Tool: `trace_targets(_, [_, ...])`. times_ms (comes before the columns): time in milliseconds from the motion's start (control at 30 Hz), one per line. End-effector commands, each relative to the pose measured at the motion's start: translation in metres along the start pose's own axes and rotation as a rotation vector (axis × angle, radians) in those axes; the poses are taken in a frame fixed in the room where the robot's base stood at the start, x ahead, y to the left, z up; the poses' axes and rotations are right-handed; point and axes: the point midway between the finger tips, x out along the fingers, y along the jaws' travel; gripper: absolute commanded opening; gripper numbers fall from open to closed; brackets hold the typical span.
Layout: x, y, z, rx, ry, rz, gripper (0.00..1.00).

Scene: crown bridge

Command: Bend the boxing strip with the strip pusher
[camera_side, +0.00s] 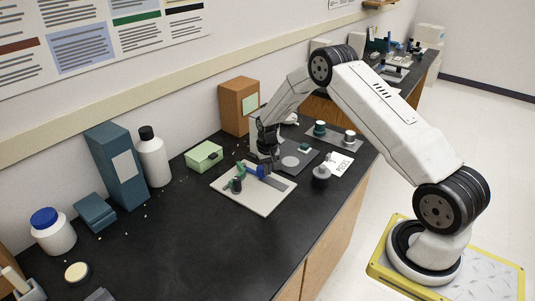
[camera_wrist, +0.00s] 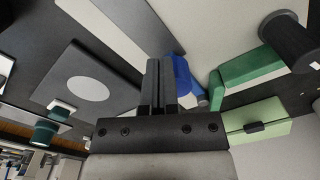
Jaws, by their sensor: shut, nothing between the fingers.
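My gripper (camera_wrist: 158,85) is shut and empty, its two dark fingers together. In the side view it (camera_side: 266,158) is low over the pale board (camera_side: 261,206). A blue piece (camera_wrist: 182,80), possibly the strip pusher, lies close to the right of the fingers in the wrist view; I cannot tell whether they touch. It also shows in the side view (camera_side: 253,170). A green block (camera_wrist: 248,66) stands further right beside a dark cylinder (camera_wrist: 290,42). I cannot tell which piece is the boxing strip.
A dark plate (camera_side: 308,161) with a pale disc lies behind the board. A light green box (camera_side: 204,156) is left of it, a grey weight-like object (camera_side: 321,175) right of it. Bottles and boxes stand along the wall.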

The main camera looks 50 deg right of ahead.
Motion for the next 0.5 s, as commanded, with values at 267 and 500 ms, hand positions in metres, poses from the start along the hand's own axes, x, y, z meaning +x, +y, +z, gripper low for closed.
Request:
trace_targets(267, [0.000,0.004,0.007,0.000,-0.003,0.000,0.00])
trace_targets(500, [0.000,0.008,0.013,0.000,-0.002,0.000,0.00])
